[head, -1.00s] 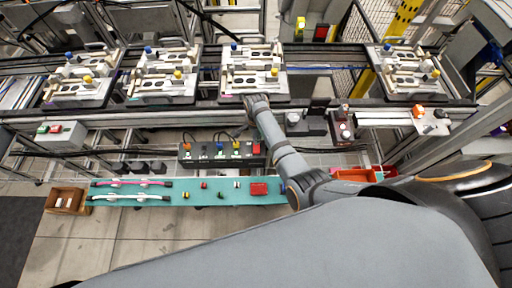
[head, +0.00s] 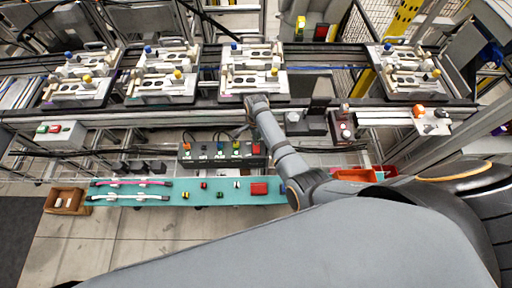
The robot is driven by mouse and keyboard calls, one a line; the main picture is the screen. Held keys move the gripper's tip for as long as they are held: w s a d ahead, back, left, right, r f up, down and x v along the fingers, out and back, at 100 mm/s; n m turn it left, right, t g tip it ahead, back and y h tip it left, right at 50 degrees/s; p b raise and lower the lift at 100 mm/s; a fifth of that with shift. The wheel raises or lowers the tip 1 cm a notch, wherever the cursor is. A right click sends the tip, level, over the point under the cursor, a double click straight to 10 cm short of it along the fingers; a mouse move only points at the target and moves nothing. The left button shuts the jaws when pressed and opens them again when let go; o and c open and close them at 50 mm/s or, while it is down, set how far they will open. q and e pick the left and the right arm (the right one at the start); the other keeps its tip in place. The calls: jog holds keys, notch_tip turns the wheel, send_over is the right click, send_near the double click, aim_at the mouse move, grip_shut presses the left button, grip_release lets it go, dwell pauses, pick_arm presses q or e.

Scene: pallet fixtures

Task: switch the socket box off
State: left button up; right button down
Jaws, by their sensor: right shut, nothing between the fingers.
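The socket box (head: 221,163) is a long dark box with a row of coloured plugs on it, below the conveyor in the middle of the head view. A red part (head: 255,149) shows at its right end; whether it is lit is too small to tell. My right arm comes in from the lower right and bends near the conveyor's front edge. My right gripper (head: 241,133) is small and dark, just above the right half of the box. It is shut and empty; whether it touches the box I cannot tell. My left gripper is not in view.
Pallets with fixtures (head: 253,98) stand along the conveyor behind the box. A teal shelf (head: 220,197) with cables and small parts lies in front. A brown bin (head: 65,201) is at the left and a red bin (head: 354,175) at the right. A grey button box (head: 55,132) stands left.

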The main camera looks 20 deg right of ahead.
jog(key=shift+s+f+b, duration=0.1)
jog(key=shift+f+b, duration=0.75)
jog(key=shift+f, duration=0.45)
dwell(0.4)
jog(key=shift+r, duration=0.1)
notch_tip(320, 180, up, 7)
jog(key=p, duration=0.8)
dwell(0.3)
